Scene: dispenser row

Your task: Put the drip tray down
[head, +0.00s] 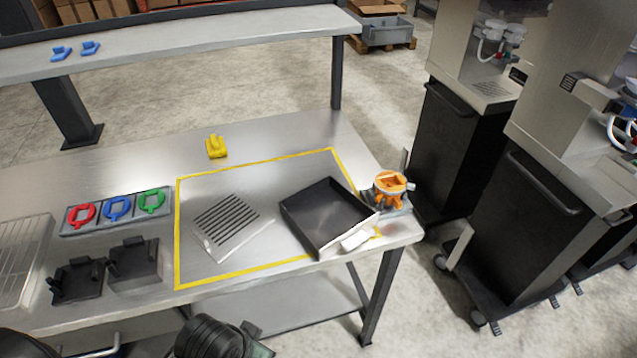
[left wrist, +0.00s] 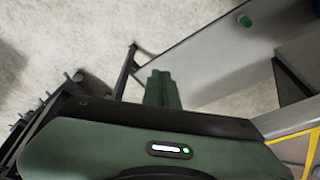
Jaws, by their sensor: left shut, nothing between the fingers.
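The drip tray (head: 318,208), a black open pan with a pale front edge and a white tab, rests on the steel table at the right of the yellow-outlined area. Its front and right corners lap over the yellow line. It looks empty. A slotted steel grate (head: 232,224) lies to its left, apart from it. In the left wrist view my left gripper (left wrist: 160,76) has its green fingers shut together with nothing between them, over the floor beside a table edge, away from the tray. My right gripper is in neither view.
A yellow piece (head: 216,147) stands behind the outline. An orange part (head: 392,190) stands at the table's right corner, close to the tray. A holder with red, blue and green rings (head: 117,209) and black stands (head: 133,262) are left. Dispensers (head: 545,215) stand beyond the right edge.

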